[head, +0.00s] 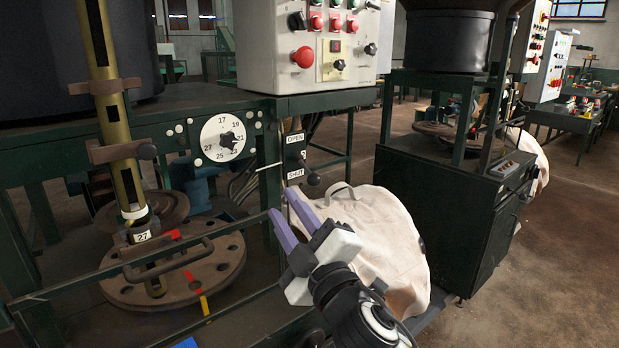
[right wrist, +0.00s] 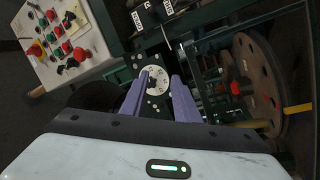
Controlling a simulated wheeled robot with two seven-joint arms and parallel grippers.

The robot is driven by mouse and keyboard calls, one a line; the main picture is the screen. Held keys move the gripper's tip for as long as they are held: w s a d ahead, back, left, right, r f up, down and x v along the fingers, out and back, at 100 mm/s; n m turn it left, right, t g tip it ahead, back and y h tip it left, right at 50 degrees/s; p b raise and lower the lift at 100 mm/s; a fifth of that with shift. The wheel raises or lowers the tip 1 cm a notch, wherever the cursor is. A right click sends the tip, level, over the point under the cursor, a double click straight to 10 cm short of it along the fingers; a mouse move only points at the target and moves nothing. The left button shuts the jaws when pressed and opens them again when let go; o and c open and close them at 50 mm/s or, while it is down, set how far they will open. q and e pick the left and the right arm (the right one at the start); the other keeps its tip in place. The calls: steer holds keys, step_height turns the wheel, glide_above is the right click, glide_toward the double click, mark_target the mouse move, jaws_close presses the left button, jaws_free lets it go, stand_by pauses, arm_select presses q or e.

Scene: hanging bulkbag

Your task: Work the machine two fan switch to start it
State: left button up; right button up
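My right gripper (head: 283,203) has two purple fingers, apart and empty. It is in mid-air in front of the near machine, below and left of the OPEN/SHUT lever plate (head: 295,152). In the right wrist view the fingers (right wrist: 160,78) also stand apart, with the numbered dial (right wrist: 153,80) seen between them. A second machine stands at the right: a dark cabinet (head: 440,215) with a small switch panel (head: 504,168) on its top right edge. I cannot read its labels, so I cannot tell whether the fan switch is there. My left gripper is not in view.
A control box (head: 310,45) with red, green and black controls sits on the near machine. A cream bulk bag (head: 375,235) lies between the machines. A round slotted plate (head: 190,270) and brass post (head: 112,90) stand at left. Open floor (head: 540,270) lies at right.

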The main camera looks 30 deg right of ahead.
steer(key=s+a+r+n+y, duration=0.1)
steer(key=a+r+n+y, duration=0.4)
steer(key=r+n+y, duration=0.7)
steer(key=s+a+r+n+y, duration=0.1)
steer(key=a+r+n+y, duration=0.5)
steer(key=r+n, duration=0.55)
steer(key=n+g+h, duration=0.2)
steer(key=n+h, duration=0.8)
steer(key=h, duration=0.4)
glide_toward(302, 17)
steer(key=shift+m, duration=0.25)
steer(key=w+p, duration=0.1)
steer(key=w, duration=0.2)
steer(key=w+p, duration=0.1)
steer(key=w, duration=0.2)
steer(key=shift+w+a+r+p, duration=0.2)
steer(key=shift+w+p, duration=0.1)
steer(key=shift+w, duration=0.6)
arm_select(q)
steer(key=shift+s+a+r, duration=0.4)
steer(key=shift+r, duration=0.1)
arm_select(e)
steer(key=shift+f, duration=0.1)
